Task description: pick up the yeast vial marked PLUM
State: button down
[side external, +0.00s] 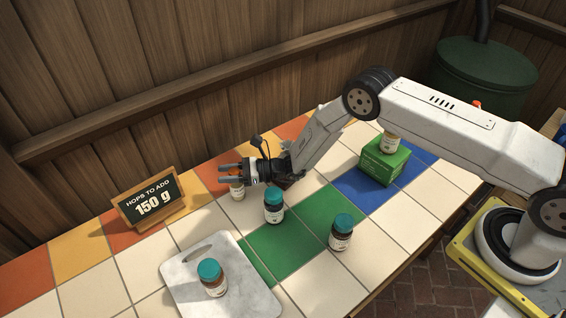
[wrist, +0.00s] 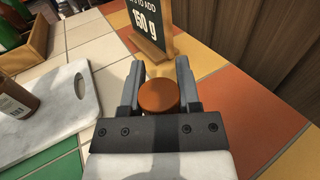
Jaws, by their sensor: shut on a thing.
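My gripper (side external: 231,174) is shut on a vial (side external: 237,191) with a pale label, at the back of the tiled counter. In the wrist view its round orange-brown cap (wrist: 159,96) sits between the two fingers of my gripper (wrist: 159,85). The label is too small to read, and I cannot tell whether the vial touches the tiles. Teal-capped vials stand on the counter: one on green tile (side external: 274,206), one nearer the front (side external: 341,233), one on the marble board (side external: 212,279). Another vial (side external: 389,143) stands on a green box; its lettering is unreadable.
A chalkboard sign (side external: 149,200) reading "HOPS TO ADD 150 g" stands left of my gripper. The marble board (side external: 246,287) lies at the front left. The green box (side external: 383,164) is to the right. A wooden crate (wrist: 38,38) with dark bottles shows in the wrist view.

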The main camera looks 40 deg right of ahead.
jog(key=shift+r, duration=0.15)
notch_tip(320, 180, up, 10)
dwell(0.9)
dwell(0.6)
